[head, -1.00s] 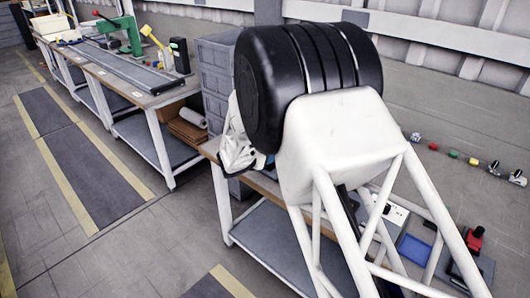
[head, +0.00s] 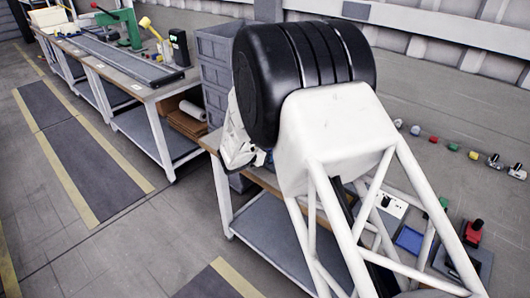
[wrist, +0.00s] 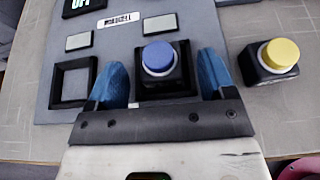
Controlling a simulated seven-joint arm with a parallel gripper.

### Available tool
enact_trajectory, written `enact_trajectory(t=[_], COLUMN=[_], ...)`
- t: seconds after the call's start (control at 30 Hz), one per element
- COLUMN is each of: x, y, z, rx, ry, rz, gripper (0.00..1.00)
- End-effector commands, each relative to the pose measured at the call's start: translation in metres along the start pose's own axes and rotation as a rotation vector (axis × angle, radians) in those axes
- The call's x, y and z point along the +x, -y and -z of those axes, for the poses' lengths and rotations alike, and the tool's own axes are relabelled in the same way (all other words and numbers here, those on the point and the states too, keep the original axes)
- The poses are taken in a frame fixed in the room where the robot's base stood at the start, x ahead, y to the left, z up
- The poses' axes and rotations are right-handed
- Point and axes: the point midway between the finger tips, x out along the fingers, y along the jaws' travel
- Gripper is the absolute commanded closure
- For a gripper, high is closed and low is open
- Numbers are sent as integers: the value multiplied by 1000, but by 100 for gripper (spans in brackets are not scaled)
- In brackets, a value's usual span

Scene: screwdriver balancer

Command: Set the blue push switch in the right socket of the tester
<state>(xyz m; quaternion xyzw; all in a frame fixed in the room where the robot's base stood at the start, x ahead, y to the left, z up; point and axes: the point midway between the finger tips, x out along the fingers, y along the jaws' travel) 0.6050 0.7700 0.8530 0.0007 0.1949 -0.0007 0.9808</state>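The tester (wrist: 62,45) is a grey panel in the wrist view, with a display at the top partly cut off. Its left socket (wrist: 55,92) is an empty black square frame. The blue push switch (wrist: 159,57) is upright at the right socket (wrist: 143,91), its dark body inside or just above the frame; exact depth cannot be told. My gripper (wrist: 162,85) has blue fingers, one on each side of the switch, with visible gaps to it. It is open.
A yellow push switch (wrist: 279,55) stands on the wooden bench just right of my right finger. A red and pink thing shows at the lower right corner of the wrist view (wrist: 298,170). In the head view a blue tray (head: 409,240) and a red device (head: 473,232) lie on the near bench.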

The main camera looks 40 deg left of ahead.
Motion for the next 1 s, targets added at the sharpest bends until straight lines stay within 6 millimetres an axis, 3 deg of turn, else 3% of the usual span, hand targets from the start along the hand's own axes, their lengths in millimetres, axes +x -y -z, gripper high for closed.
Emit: enact_trajectory(t=[0.43,1.0], x=[-9,-72], y=[0,0], z=[0,0], rx=[0,0], ry=[0,0], rz=[-1,-1], gripper=[24,24])
